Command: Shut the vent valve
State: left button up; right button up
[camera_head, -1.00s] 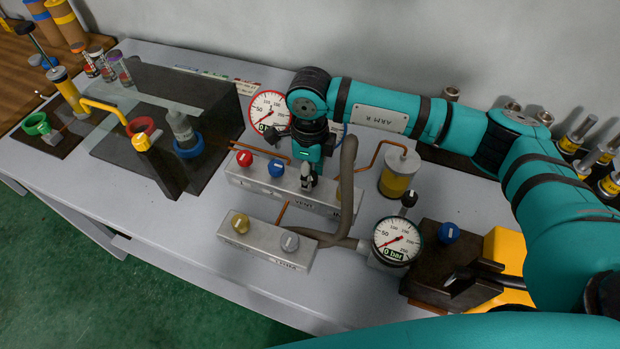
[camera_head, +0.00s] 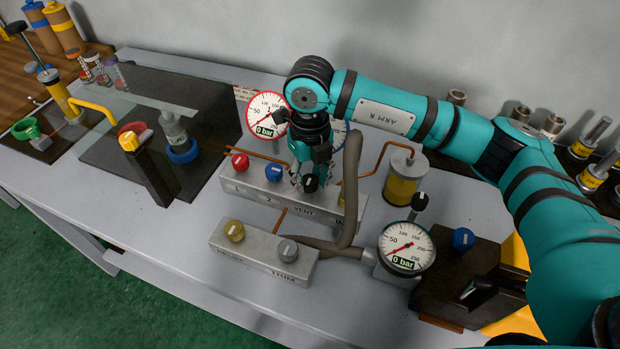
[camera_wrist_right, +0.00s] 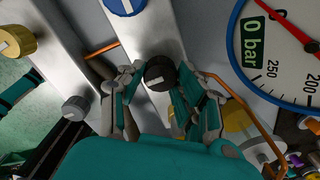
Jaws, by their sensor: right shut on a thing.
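The vent valve is a black knob (camera_head: 310,183) with a white mark, on the grey manifold block (camera_head: 240,192) above the lettering VENT. It also shows in the right wrist view (camera_wrist_right: 160,72). My right gripper (camera_head: 309,174) points down over the block with its fingers on either side of the black knob, shut on it. In the right wrist view, my right gripper's fingers (camera_wrist_right: 156,84) flank the knob closely. My left gripper is not in view.
A red knob (camera_head: 240,161) and a blue knob (camera_head: 273,173) sit left of the black one. A grey hose (camera_head: 351,190) rises close on the right. A red-rimmed gauge (camera_head: 263,114) and a front gauge (camera_head: 406,248) both read 0 bar.

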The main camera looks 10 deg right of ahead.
aim_at(310, 180)
jog(key=shift+r, duration=0.1)
dwell(0.5)
jog(key=o, duration=1.1)
jog(key=shift+o, duration=0.2)
notch_tip(310, 180, up, 12)
